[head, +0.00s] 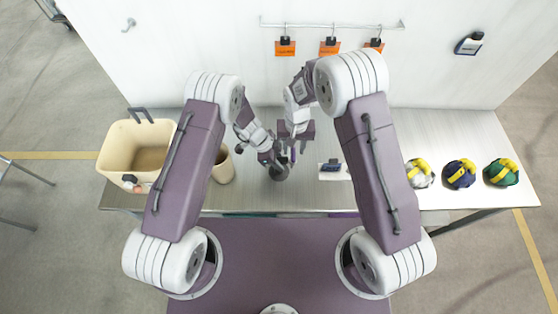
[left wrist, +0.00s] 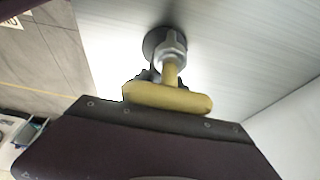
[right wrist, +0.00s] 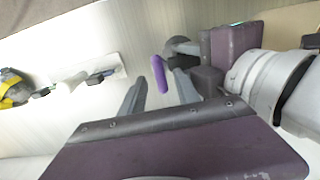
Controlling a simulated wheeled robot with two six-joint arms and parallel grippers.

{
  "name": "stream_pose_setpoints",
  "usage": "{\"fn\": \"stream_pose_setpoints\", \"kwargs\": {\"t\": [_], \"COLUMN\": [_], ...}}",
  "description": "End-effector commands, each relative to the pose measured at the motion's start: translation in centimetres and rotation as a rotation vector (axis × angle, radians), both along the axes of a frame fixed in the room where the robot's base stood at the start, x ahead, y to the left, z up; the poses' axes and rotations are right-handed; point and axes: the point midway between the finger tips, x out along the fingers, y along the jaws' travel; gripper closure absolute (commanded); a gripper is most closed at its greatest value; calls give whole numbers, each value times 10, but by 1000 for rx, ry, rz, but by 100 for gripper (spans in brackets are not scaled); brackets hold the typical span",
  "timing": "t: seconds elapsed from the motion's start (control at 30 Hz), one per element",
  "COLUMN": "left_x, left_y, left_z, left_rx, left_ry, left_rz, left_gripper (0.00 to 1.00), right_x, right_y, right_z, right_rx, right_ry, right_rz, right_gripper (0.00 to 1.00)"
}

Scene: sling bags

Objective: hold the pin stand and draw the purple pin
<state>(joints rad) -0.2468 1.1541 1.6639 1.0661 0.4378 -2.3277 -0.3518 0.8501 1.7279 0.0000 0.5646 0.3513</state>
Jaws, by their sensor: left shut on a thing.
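The pin stand (head: 279,173) is on the table near the middle, dark grey with a round base, partly hidden by my arms. In the left wrist view its grey post and nut (left wrist: 172,47) show beyond a yellow bar-shaped handle (left wrist: 168,98). My left gripper (head: 268,157) is shut on the stand; its fingers are mostly hidden. The purple pin (right wrist: 159,74) shows its bar-like handle in the right wrist view. My right gripper (right wrist: 158,88) is open, a finger on either side of the purple handle, with gaps visible. Whether the handle sits between the tips or beyond them is unclear.
A beige bin (head: 112,160) and a beige cup (head: 225,168) stand at the left. A white card (head: 328,175) with a dark item lies right of the stand. Several bags, including a green one (head: 502,172), sit at the right. Orange tags (head: 285,48) hang from a wall rail.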

Motion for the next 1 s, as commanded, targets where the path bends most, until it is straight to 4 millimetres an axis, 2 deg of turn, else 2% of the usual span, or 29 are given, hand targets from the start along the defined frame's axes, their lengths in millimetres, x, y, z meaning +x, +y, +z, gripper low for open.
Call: {"fn": "stream_pose_setpoints", "kwargs": {"t": [0.2,0.53,0.57,0.6,0.7,1.0], "left_x": [0,0,0,0,0,0], "left_y": [0,0,0,0,0,0], "left_z": [0,0,0,0,0,0], "left_rx": [0,0,0,0,0,0], "left_ry": [0,0,0,0,0,0], "left_rz": [0,0,0,0,0,0], "left_gripper": [100,100,100,100,100,100], "right_x": [0,0,0,0,0,0], "right_y": [0,0,0,0,0,0], "right_z": [-24,-28,-28,-28,-28,-22], "right_rx": [0,1,1,1,0,1], "right_ry": [2,-1,-1,-1,-1,-1], "right_rz": [0,-1,-1,-1,-1,-1], "right_gripper": [62,62,65,76,100,100]}}
